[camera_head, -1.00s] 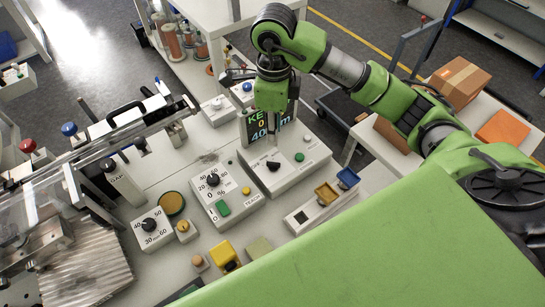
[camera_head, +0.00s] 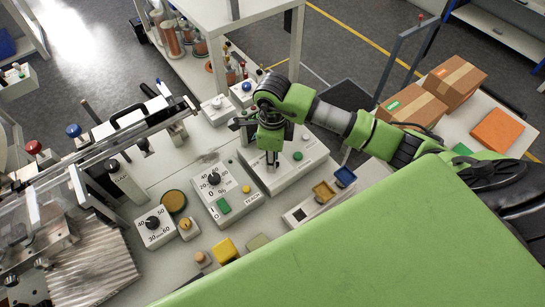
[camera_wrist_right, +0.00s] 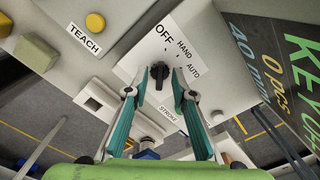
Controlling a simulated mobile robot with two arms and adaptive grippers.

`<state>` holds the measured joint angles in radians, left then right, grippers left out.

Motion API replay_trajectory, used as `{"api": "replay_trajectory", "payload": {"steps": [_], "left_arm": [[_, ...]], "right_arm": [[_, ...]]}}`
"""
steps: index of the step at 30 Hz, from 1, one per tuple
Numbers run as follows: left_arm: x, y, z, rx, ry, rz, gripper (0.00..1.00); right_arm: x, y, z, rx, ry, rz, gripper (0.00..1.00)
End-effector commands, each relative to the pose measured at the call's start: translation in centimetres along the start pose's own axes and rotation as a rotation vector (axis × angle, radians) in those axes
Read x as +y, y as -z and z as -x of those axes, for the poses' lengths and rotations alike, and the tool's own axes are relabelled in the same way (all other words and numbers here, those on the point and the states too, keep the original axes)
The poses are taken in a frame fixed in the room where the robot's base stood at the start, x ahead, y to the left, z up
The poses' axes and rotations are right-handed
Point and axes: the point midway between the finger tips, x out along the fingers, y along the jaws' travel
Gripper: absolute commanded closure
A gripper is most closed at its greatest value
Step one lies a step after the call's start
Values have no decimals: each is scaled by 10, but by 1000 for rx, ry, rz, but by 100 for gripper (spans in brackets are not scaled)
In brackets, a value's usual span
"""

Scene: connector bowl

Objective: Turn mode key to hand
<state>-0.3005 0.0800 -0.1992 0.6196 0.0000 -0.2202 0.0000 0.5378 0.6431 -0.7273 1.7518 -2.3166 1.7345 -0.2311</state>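The mode key is a black knob (camera_wrist_right: 160,72) on a white panel labelled OFF, HAND and AUTO. In the right wrist view its narrow end seems to point up toward the OFF label (camera_wrist_right: 164,34). My right gripper (camera_wrist_right: 160,80) is open, with one teal finger on each side of the knob; I cannot tell if they touch it. In the head view my right gripper (camera_head: 272,162) points down over the white control box (camera_head: 262,184) and hides the knob. My left gripper is not in view.
A green button (camera_head: 298,156) sits right of the gripper on the same box. The TEACH box with its dial (camera_head: 214,178) stands to the left. A display panel (camera_wrist_right: 285,60) stands close by.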

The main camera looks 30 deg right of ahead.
Motion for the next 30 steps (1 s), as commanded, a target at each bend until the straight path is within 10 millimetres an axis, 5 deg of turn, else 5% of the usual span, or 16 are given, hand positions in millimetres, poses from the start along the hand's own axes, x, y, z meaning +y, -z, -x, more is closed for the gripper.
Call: {"api": "replay_trajectory", "payload": {"steps": [2, 6, 20, 30], "left_arm": [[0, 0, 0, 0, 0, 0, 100], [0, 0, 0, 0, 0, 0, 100], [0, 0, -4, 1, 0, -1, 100], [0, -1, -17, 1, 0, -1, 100]], "right_arm": [[0, 0, 0, 0, 0, 0, 76], [0, 0, 0, 0, -1, 0, 100], [0, 0, -1, 1, 0, -59, 100], [0, 0, -2, 1, 1, -302, 100]]}}
